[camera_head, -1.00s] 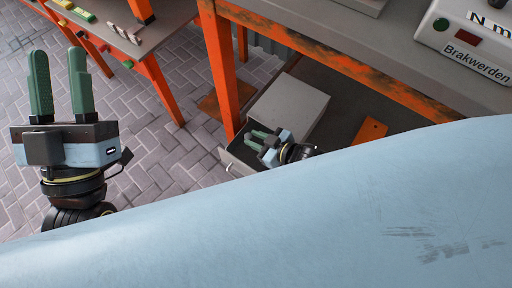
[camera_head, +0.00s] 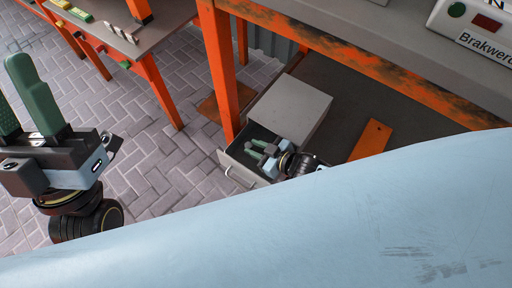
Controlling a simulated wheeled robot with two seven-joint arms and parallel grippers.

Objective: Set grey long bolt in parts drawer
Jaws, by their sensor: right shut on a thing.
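The parts drawer (camera_head: 238,172) is a grey drawer pulled out of a grey cabinet (camera_head: 290,105) under the orange-framed bench. Its dark inside shows. My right gripper (camera_head: 255,149) is over the open drawer, with its green fingers pointing left and close together. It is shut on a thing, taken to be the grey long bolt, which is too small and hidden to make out. My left gripper (camera_head: 14,88) is at the left edge, far from the drawer. Its green fingers point up and stand apart, with nothing seen between them.
An orange plate (camera_head: 371,139) lies on the dark lower shelf right of the cabinet. Another table (camera_head: 160,22) stands at the upper left. The paved floor between is clear.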

